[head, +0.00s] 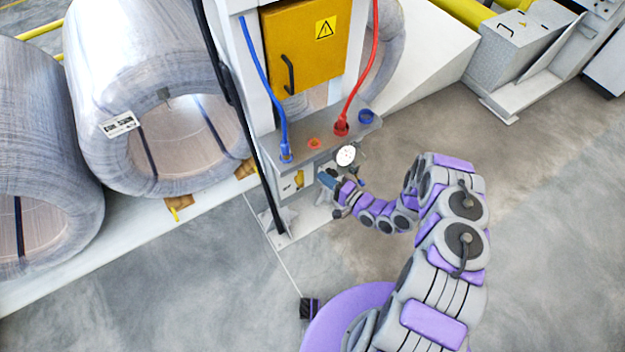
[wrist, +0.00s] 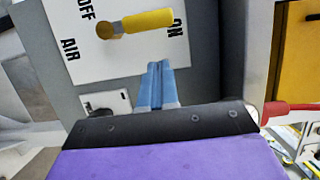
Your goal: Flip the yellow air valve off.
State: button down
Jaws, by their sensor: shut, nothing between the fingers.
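The yellow air valve handle (wrist: 146,20) shows in the wrist view on a white plate (wrist: 100,50) marked OFF, ON and AIR. The handle runs sideways from its pivot near OFF, with its free end toward the ON mark. In the head view the yellow valve (head: 299,179) is small on the front of the grey box. My gripper (wrist: 158,70) has its blue fingers shut and empty, just below the handle and apart from it in the picture. It also shows in the head view (head: 325,177), close to the box, right of the valve.
Blue and red hoses plug into the shelf (head: 315,143) above the box, under a yellow cabinet (head: 305,45). A round gauge (head: 346,156) sits near my gripper. Large wrapped coils (head: 150,100) stand at left. Open floor (head: 540,220) lies at right.

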aim_at(299, 177)
jog(key=a, duration=0.4)
jog(key=shift+s+a+b, duration=0.15)
jog(key=shift+a+b, duration=0.05)
jog(key=shift+b, duration=0.1)
jog(key=shift+d, duration=0.2)
jog(key=shift+d, duration=0.15)
